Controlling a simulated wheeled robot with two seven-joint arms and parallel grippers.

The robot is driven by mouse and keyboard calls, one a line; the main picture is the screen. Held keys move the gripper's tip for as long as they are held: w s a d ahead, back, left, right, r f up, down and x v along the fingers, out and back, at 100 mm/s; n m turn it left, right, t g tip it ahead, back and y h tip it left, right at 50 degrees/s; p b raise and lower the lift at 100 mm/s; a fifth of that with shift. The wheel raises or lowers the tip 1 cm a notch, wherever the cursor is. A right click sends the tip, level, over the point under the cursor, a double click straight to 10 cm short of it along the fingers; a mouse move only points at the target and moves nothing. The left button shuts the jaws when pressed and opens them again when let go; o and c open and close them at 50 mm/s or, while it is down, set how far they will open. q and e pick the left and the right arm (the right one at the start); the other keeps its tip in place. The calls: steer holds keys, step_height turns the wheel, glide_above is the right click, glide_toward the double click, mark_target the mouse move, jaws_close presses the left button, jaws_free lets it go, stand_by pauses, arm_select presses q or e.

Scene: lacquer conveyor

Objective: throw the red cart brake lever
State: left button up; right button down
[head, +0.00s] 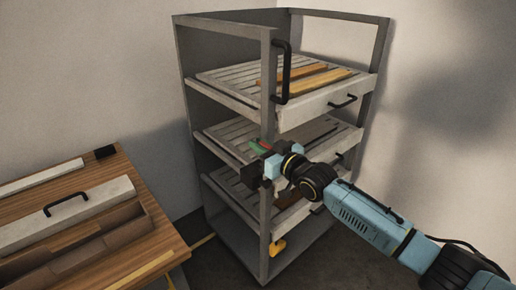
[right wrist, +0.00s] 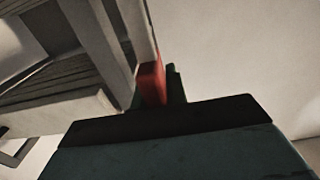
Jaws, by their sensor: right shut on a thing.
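The red brake lever (right wrist: 151,82) shows in the right wrist view as a short upright red bar beside a grey cart post. A small bit of red also shows in the head view, at the front post of the rack cart (head: 267,205). My right gripper (head: 259,158) is at that post, at about middle-shelf height, shut on the red lever. In the right wrist view a dark green finger stands against the lever's right side; the lower part of the lever is hidden by my gripper. My left gripper is out of view.
The grey cart has several slatted trays; orange-brown strips (head: 318,80) lie on the top one. A black handle (head: 281,72) is on the front post and a yellow piece (head: 278,247) sits low on it. A wooden table (head: 150,203) stands left.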

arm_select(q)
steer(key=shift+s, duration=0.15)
arm_select(e)
steer(key=c, duration=1.4)
jaws_free()
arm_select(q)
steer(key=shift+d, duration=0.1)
